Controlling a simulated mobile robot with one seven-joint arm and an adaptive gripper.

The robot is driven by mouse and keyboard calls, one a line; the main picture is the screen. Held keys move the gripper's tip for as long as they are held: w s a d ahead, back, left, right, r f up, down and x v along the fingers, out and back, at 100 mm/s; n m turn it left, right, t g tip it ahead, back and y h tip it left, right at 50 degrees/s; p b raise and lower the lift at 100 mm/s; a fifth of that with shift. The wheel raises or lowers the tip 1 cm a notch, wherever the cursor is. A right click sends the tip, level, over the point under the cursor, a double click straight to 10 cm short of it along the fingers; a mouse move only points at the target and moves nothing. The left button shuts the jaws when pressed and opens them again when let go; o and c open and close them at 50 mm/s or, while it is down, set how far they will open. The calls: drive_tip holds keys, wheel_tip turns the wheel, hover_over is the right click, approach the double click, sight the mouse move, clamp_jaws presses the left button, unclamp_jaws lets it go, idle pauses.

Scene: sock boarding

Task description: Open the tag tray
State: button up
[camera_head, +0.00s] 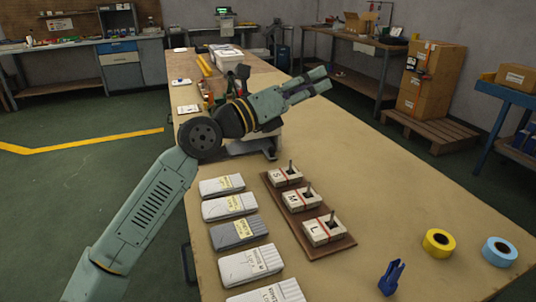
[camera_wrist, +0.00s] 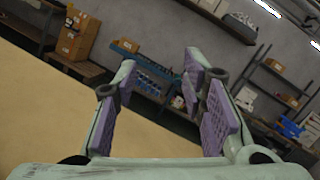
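I cannot pick out a thing that is clearly the tag tray. A dark handle (camera_head: 187,262) shows low on the long table's left edge in the head view; what it belongs to is hidden. A brown board (camera_head: 335,245) on the table carries three pale blocks marked S (camera_head: 284,176), M (camera_head: 301,197) and L (camera_head: 322,230), each with a red band and a dark post. My gripper (camera_head: 314,81) is raised over the table, beyond the board, pointing right. In the wrist view my gripper (camera_wrist: 160,75) is open, with empty space between its purple pads.
Labelled flat packs (camera_head: 238,232) lie in a row left of the board. A blue clip-like piece (camera_head: 391,278), a yellow roll (camera_head: 438,242) and a blue roll (camera_head: 499,251) lie at the near right.

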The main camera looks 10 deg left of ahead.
drive_tip(key=w+a+f+m+y, duration=0.15)
drive_tip(key=a+f+y, duration=0.4)
drive_tip(key=f, duration=0.55)
drive_tip(key=g+y+b, duration=0.1)
drive_tip(key=g+y, duration=0.1)
drive_tip(key=y, duration=0.2)
approach(270, 149)
drive_tip(key=shift+s+d+r+n, duration=0.2)
drive_tip(key=shift+s+r+n, duration=0.35)
drive_tip(key=shift+s, duration=0.5)
drive_tip(key=shift+w+a+f+y, duration=0.1)
drive_tip(key=shift+a+f+y, duration=0.05)
drive_tip(key=shift+a+y, duration=0.1)
drive_tip(key=p+x, duration=0.2)
drive_tip(key=x, duration=0.8)
drive_tip(key=shift+w, duration=0.3)
drive_tip(key=shift+c, duration=0.5)
clamp_jaws()
